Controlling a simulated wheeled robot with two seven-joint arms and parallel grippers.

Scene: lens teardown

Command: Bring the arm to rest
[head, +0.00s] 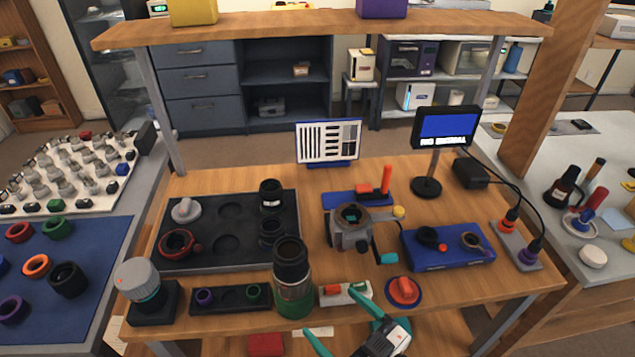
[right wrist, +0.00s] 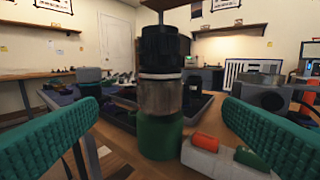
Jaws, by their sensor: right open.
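My right gripper (head: 333,311) reaches in from the bottom of the head view, at the table's front edge. Its teal fingers are spread and nothing is between them. In the right wrist view the open fingers (right wrist: 160,112) frame a black and silver lens barrel (right wrist: 162,88) on a green base, which stands upright beyond them. The same lens barrel (head: 292,268) stands near the front edge in the head view, left of my gripper. My left gripper is not in view.
The wooden workbench (head: 385,178) carries a black parts tray (head: 205,215), a grey housing (head: 352,228), a blue fixture (head: 425,257) and a small monitor (head: 445,128). A white block with orange and green pieces (head: 345,294) and a red knob (head: 403,291) lie close to my gripper.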

